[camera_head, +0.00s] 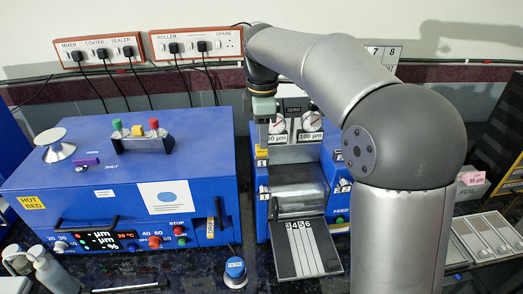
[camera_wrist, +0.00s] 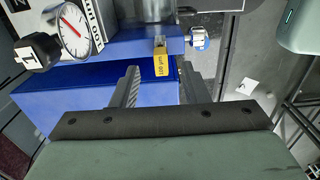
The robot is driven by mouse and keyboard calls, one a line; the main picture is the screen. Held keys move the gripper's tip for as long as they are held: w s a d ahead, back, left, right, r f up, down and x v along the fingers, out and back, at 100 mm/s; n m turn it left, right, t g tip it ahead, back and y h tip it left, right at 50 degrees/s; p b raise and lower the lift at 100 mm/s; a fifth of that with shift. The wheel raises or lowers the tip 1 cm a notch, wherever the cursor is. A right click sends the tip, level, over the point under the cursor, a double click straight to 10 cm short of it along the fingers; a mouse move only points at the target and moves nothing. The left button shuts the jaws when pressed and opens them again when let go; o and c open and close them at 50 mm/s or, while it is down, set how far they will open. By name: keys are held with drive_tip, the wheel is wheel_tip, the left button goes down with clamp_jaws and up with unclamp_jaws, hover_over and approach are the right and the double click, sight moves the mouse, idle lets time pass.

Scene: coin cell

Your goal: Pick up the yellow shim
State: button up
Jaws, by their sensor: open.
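In the head view a yellow piece (camera_head: 262,153) shows just under my gripper at the machine's left side. My gripper (camera_wrist: 158,72) is open and empty, with the shim showing in the gap between its two fingers. I cannot tell whether the shim is between the fingertips or just beyond them. In the head view my gripper (camera_head: 263,138) points down and its fingers are small and partly unclear.
The blue hot-bed box (camera_head: 90,195) stands close on the left. Dial gauges (camera_head: 310,121) sit behind my gripper. A striped tray (camera_head: 305,248) lies in front of the machine. A grey block with a pink label (camera_head: 471,178) stands at the right.

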wheel_tip(320, 180, down, 5)
drive_tip(key=shift+a+r+p, duration=0.1)
drive_tip(key=shift+r+p, duration=0.1)
drive_tip(key=shift+p, duration=0.25)
drive_tip(key=shift+s, duration=0.1)
drive_tip(key=shift+c, duration=0.3)
clamp_jaws()
drive_tip(key=shift+r, duration=0.6)
drive_tip(key=s+d+r+b, duration=0.2)
drive_tip(key=s+r+b, duration=0.2)
drive_tip(key=s+r, duration=0.7)
drive_tip(key=s, duration=0.2)
drive_tip(key=shift+s+d+r+b, duration=0.2)
drive_tip(key=shift+s+r+b, duration=0.1)
drive_tip(key=shift+s+r, duration=0.1)
